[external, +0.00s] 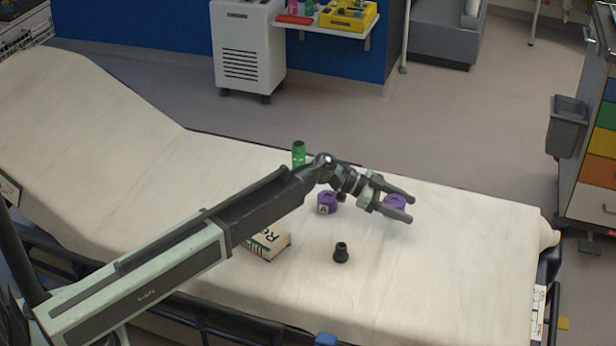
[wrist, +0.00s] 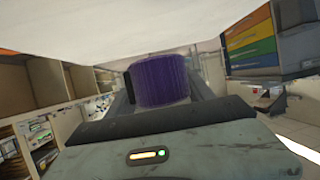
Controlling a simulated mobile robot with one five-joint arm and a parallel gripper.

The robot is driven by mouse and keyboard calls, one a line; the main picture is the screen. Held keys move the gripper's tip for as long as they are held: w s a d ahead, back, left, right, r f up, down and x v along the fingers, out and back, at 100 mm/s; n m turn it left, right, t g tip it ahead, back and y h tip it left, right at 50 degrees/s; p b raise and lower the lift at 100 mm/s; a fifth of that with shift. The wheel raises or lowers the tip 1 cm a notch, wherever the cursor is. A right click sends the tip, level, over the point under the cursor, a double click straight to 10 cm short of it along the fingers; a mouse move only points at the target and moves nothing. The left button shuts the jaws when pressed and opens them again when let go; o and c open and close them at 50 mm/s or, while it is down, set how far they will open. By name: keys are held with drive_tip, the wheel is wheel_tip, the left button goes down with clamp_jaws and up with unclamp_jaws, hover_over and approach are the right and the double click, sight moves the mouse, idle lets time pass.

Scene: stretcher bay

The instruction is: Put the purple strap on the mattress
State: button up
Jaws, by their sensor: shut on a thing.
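A rolled purple strap (external: 394,201) sits between the fingers of my gripper (external: 397,204) in the external view. In the wrist view the purple strap (wrist: 162,80) fills the gap between the fingers, its ribbed side facing the camera. My gripper is shut on it, over the right part of the cream mattress (external: 455,270). I cannot tell whether the strap touches the mattress or hangs just above it. The mattress also shows in the wrist view as a pale surface (wrist: 150,25) along the top.
A second purple roll (external: 327,203) with a pale label stands left of my gripper. A green bottle (external: 298,154), a boxed item (external: 266,241) and a small black piece (external: 341,253) are also on the mattress. The mattress's right end is clear.

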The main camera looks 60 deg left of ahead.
drive_tip(key=s+a+n+t+y, duration=0.1)
drive_tip(key=s+a+n+y, duration=0.1)
drive_tip(key=s+a, duration=0.7)
drive_tip(key=s+a+n+t+y, duration=0.15)
drive_tip(key=s+a, duration=0.35)
drive_tip(key=a, duration=0.7)
drive_tip(key=s+a+n+y, duration=0.2)
drive_tip(key=s+a, duration=0.5)
drive_tip(key=a, duration=0.4)
drive_tip(key=shift+m, duration=0.25)
drive_tip(key=f+b, duration=1)
drive_tip(key=shift+w, duration=0.3)
drive_tip(key=shift+r, duration=0.2)
drive_tip(key=shift+f, duration=0.2)
drive_tip(key=o, duration=1.4)
